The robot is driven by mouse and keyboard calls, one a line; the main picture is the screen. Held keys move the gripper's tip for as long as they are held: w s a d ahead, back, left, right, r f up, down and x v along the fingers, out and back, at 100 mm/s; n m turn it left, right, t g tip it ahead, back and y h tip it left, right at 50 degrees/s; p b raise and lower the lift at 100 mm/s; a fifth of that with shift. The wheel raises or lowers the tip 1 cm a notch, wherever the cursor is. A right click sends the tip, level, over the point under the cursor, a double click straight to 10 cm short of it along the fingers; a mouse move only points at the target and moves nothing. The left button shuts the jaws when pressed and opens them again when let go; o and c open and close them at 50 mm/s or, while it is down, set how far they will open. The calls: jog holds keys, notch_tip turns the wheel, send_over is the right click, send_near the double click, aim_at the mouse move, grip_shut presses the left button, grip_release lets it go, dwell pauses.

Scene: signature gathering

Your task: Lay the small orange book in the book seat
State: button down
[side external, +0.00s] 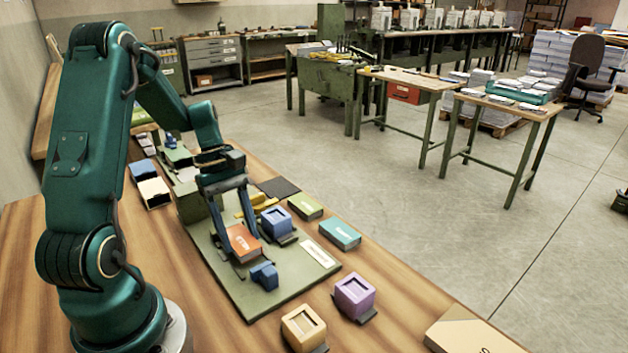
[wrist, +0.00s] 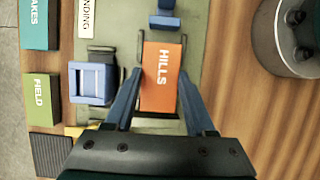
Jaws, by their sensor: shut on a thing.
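The small orange book (side external: 241,241), lettered HILLS in the wrist view (wrist: 162,82), is between the two blue fingers of my gripper (side external: 244,246). My gripper (wrist: 162,42) is shut on the book's two long sides. The book is over the green board (side external: 235,290), close to a small blue block (side external: 265,276) at its near end. This blue block (wrist: 166,18) is in line with the book in the wrist view. I cannot tell whether the book touches the board.
A blue cube holder (side external: 277,223) and a white BINDING label (side external: 318,253) are on the board's right. Green (side external: 305,206) and teal (side external: 340,234) books lie beyond. Purple (side external: 354,294) and cream (side external: 303,327) cubes stand in front. Bare wood lies left of the board.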

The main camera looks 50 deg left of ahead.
jog(key=shift+f, duration=0.7)
jog(key=shift+f, duration=0.15)
jog(key=shift+c, duration=1.2)
grip_release()
jog(key=v, duration=1.2)
jog(key=s+d+r+m+t+y, duration=0.1)
jog(key=s+d+m+t+y, duration=0.1)
jog(key=d+m, duration=0.7)
jog(key=s+d+r+m+t+y, duration=0.2)
jog(key=s+d+m+t, duration=0.1)
jog(key=d+m, duration=0.6)
jog(key=shift+s+d+t, duration=0.25)
jog(key=shift+s+t, duration=0.05)
jog(key=shift+s, duration=0.05)
